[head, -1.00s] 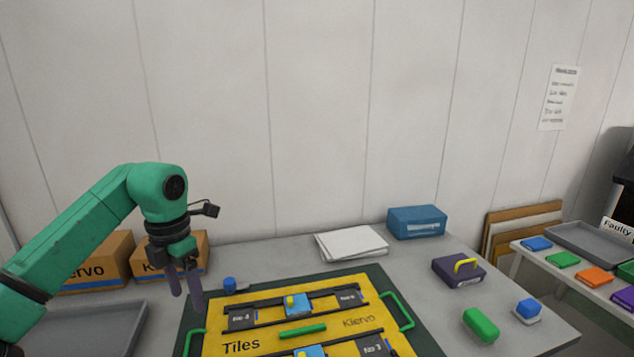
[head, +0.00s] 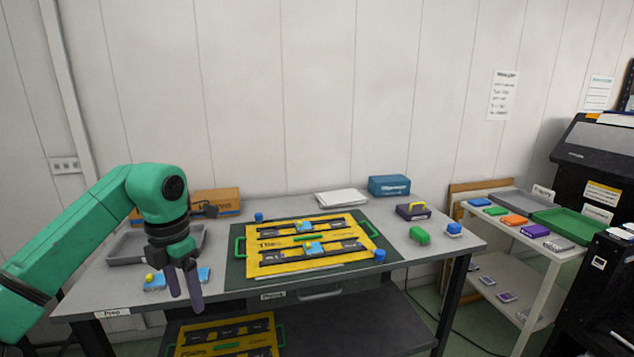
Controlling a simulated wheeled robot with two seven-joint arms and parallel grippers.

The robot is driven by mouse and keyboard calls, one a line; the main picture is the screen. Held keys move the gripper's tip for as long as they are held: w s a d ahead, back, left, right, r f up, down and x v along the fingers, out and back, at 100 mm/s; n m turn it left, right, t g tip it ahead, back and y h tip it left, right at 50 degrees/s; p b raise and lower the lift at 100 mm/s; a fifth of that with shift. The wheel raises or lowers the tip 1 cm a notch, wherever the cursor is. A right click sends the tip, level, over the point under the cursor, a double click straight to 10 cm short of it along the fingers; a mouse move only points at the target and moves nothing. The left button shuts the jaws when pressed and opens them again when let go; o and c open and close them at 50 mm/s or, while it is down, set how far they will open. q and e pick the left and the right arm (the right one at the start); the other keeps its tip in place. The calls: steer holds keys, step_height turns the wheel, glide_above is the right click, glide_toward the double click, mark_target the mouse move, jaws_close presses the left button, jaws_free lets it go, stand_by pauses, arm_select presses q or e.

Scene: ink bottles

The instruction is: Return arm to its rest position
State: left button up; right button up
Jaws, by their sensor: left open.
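My left arm comes in from the left in the head view, and my left gripper (head: 184,290) hangs fingers down, open and empty. It shows in front of the table's left front part, and nothing is between its fingers. My right gripper does not show.
A grey tray (head: 128,248) and cardboard box (head: 222,203) stand at the left. A blue case (head: 389,186), purple block (head: 413,211) and green block (head: 419,236) stand on the right. A white side shelf (head: 553,254) stands beyond the table. A lower shelf holds another yellow board (head: 225,336).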

arm_select(q)
steer(key=w+d+f+n+t+h, duration=0.2)
steer(key=w+d+f+n+h, duration=0.2)
steer(key=d+f+h, duration=0.4)
steer(key=w+d+f+n+t+h, duration=0.2)
steer(key=w+d+f+n+h, duration=0.3)
steer(key=d, duration=0.6)
steer(key=a+f+n+t+y, duration=0.2)
steer(key=a+f+n+t, duration=0.25)
steer(key=f+n, duration=0.35)
steer(key=a+f+n+t+y, duration=0.3)
steer(key=a+f+n+t, duration=0.15)
steer(key=f+n, duration=0.4)
steer(key=s+a+f+n+g+y, duration=0.3)
steer(key=s+a+f+n, duration=0.15)
steer(key=s+f, duration=0.65)
steer(key=s+a+f+n+g+y, duration=0.2)
steer(key=s+a+f+n+y, duration=0.3)
steer(key=s+f, duration=0.6)
steer(key=s+a+f+n+g, duration=0.1)
steer(key=s+f, duration=0.5)
steer(key=s, duration=0.7)
steer(key=s+a+f+n+g, duration=0.1)
steer(key=s+f+n+g, duration=0.2)
steer(key=s, duration=1)
step_height(320, 180, down, 3)
steer(key=g, duration=0.3)
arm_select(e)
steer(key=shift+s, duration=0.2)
